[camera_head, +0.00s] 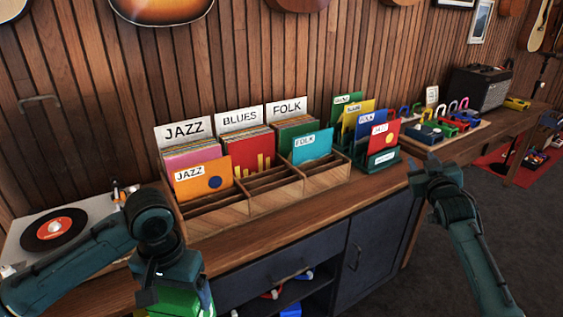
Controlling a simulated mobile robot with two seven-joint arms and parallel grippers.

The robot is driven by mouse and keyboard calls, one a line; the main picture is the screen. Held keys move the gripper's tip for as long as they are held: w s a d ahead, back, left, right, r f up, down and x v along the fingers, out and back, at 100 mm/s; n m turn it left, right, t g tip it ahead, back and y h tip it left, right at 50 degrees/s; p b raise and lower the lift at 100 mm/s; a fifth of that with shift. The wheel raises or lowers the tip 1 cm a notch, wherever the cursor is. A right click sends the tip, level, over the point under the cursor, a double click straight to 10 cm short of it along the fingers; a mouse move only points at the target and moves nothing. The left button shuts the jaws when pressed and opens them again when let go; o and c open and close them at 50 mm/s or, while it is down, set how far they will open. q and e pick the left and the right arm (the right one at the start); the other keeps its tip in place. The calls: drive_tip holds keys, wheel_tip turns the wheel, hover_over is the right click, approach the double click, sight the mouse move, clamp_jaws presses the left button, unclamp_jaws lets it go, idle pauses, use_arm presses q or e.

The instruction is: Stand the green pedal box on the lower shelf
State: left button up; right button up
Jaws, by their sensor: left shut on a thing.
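My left gripper (170,283) is at the bottom left, in front of the counter. It is shut on the green pedal box (178,302), which shows only in part at the bottom edge of the picture. The lower shelf (312,292) is the open bay in the dark cabinet under the counter, to the right of the box. Its lower part is cut off by the picture edge. My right gripper (424,165) is in front of the counter at the right, with its fingertips apart and nothing seen between them.
Red-and-white things (272,294) and a blue thing (291,311) are in the shelf bay. A closed cabinet door (372,250) is right of it. Wooden record bins (225,217), a turntable (60,230) and a green record rack (385,170) crowd the counter.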

sight(168, 295)
use_arm(q)
drive_tip(key=shift+n, duration=0.8)
drive_tip(key=r, duration=0.1)
drive_tip(key=s+r, duration=0.2)
drive_tip(key=shift+s+a+r, duration=0.1)
drive_tip(key=shift+a+r, duration=0.25)
drive_tip(key=shift+f, duration=0.15)
use_arm(e)
drive_tip(key=s+a+f+n+g+y, duration=0.1)
drive_tip(key=s+a+f+g, duration=0.1)
drive_tip(key=s+a+f, duration=0.6)
drive_tip(key=s+a+f+g+y, duration=0.25)
drive_tip(key=s+f, duration=0.45)
drive_tip(key=f, duration=0.5)
drive_tip(key=s+a+f+g, duration=0.1)
drive_tip(key=s+a+f, duration=0.1)
drive_tip(key=s, duration=0.6)
drive_tip(key=s+a+f+g+y, duration=0.1)
drive_tip(key=s+a+f, duration=0.2)
drive_tip(key=s+a, duration=0.2)
drive_tip(key=s+a+f+m+g, duration=0.1)
drive_tip(key=s+a+f, duration=0.1)
drive_tip(key=s, duration=0.9)
drive_tip(key=shift+s+a+f+y, duration=0.25)
drive_tip(key=shift+s+a+y, duration=0.1)
drive_tip(key=shift+a, duration=0.5)
use_arm(q)
drive_tip(key=shift+d, duration=0.1)
